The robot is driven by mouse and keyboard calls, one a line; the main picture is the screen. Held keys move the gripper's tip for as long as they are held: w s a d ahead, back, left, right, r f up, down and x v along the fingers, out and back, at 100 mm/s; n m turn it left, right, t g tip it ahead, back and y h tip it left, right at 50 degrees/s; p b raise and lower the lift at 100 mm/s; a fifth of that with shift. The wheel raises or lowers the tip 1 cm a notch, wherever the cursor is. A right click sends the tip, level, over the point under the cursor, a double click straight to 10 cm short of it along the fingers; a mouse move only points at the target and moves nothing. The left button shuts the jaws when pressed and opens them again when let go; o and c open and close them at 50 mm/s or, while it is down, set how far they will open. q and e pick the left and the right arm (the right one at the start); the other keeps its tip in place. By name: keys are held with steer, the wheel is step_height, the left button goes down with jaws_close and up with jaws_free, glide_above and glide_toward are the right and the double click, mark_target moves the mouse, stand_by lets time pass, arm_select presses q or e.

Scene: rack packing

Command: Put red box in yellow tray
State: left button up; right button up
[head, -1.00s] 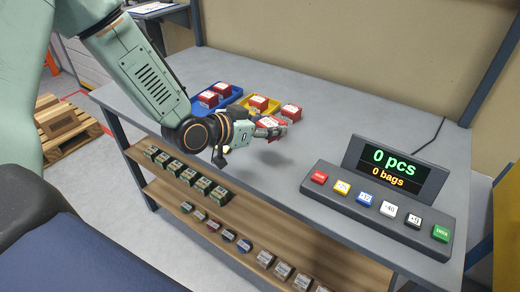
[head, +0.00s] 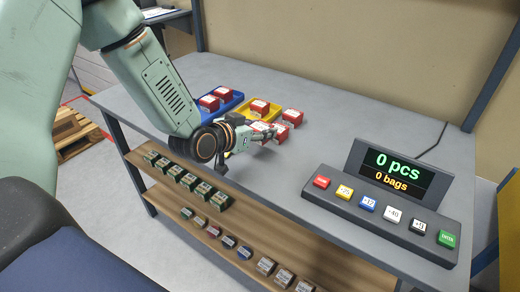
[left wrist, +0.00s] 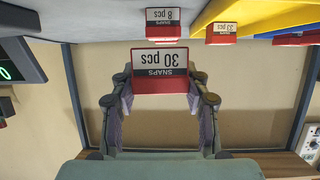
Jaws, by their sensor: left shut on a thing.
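My left gripper (head: 272,132) is shut on a red box (left wrist: 160,72) labelled "SNAPS 30 pcs", which appears upside down between the fingers in the left wrist view. It holds the box above the table, just in front of the yellow tray (head: 276,107). The yellow tray also shows at the upper right of the left wrist view (left wrist: 262,12). Another red box (head: 259,106) sits inside that tray. A loose red box (head: 293,115) stands on the table just right of the tray. The arm and fingers partly hide the held box in the head view. My right gripper is not in view.
A blue tray (head: 237,99) with red boxes stands left of the yellow tray. A counter panel (head: 385,205) reading "0 pcs, 0 bags" stands at the right. The back of the grey table (head: 330,100) is clear. Small boxes line the shelves below.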

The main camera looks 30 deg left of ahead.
mark_target(260, 156)
arm_select(q)
step_height(260, 156, down, 4)
steer(key=shift+s+f+b, duration=0.1)
steer(key=shift+f+b, duration=0.1)
steer(key=shift+b, duration=0.3)
steer(key=shift+f, duration=0.45)
steer(key=shift+f, duration=0.15)
steer(key=o, duration=1.2)
